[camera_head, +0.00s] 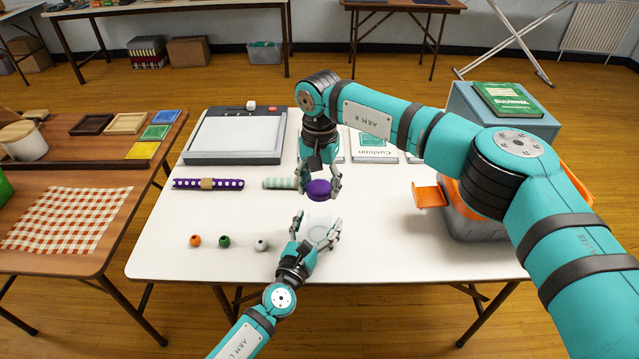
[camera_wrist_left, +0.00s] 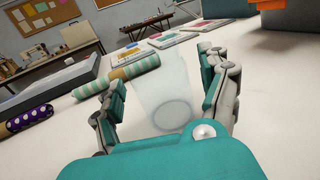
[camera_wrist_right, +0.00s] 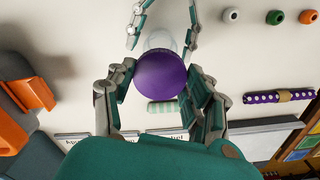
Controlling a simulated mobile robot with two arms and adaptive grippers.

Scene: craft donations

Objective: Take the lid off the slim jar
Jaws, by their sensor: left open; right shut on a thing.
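The slim jar (camera_head: 318,222) is frosted and translucent, and stands on the white table. In the left wrist view the jar (camera_wrist_left: 165,88) is between the fingers of my left gripper (camera_wrist_left: 165,110). My left gripper (camera_head: 316,232) is open around the jar. The purple lid (camera_head: 319,190) is round and held by my right gripper (camera_head: 320,186), above the jar. In the right wrist view the lid (camera_wrist_right: 161,75) sits between the fingers and hides part of the jar (camera_wrist_right: 158,40). The lid appears apart from the jar's rim.
A striped green roll (camera_head: 281,183) and a purple dotted roll (camera_head: 207,184) lie left of the jar. Three beads (camera_head: 224,240) sit in a row at front left. A grey bin with orange handles (camera_head: 429,194) stands right. The front right table is clear.

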